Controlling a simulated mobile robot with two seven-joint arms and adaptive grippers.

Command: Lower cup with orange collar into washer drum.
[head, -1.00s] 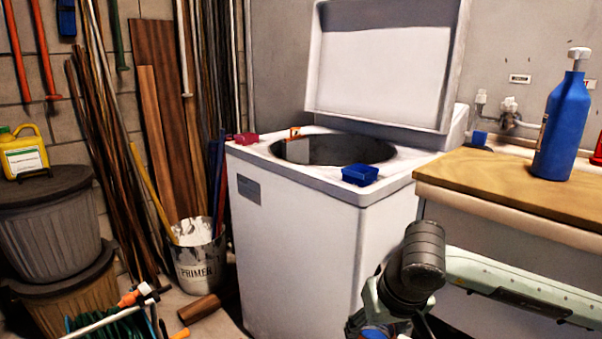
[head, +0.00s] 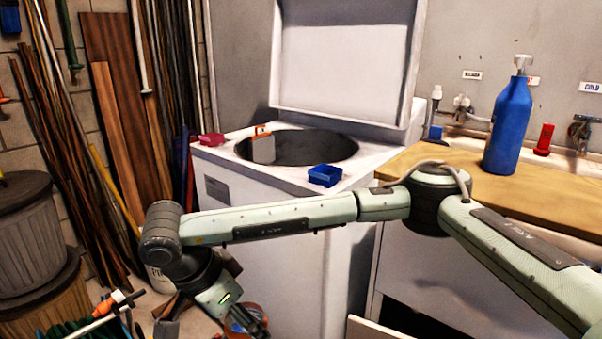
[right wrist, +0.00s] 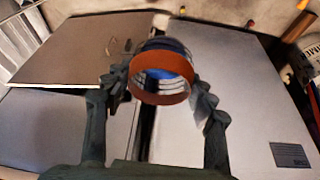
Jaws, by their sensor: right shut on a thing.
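The cup with the orange collar (right wrist: 161,88) is between the fingers of my right gripper (right wrist: 158,88) in the right wrist view; blue shows inside the collar. In the head view my right gripper (head: 250,322) hangs low in front of the washer, shut on the cup (head: 236,316), which is partly hidden by the fingers. The washer's lid is up, and its open drum (head: 310,148) is above and behind the gripper, well apart from the cup. My left gripper is out of view.
On the washer top are a blue tray (head: 325,175) at the drum's front edge, a pink object (head: 212,140) and an orange-topped grey piece (head: 262,146) at the rim. A blue bottle (head: 509,128) stands on the wooden counter (head: 440,160) at right. Boards lean at left.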

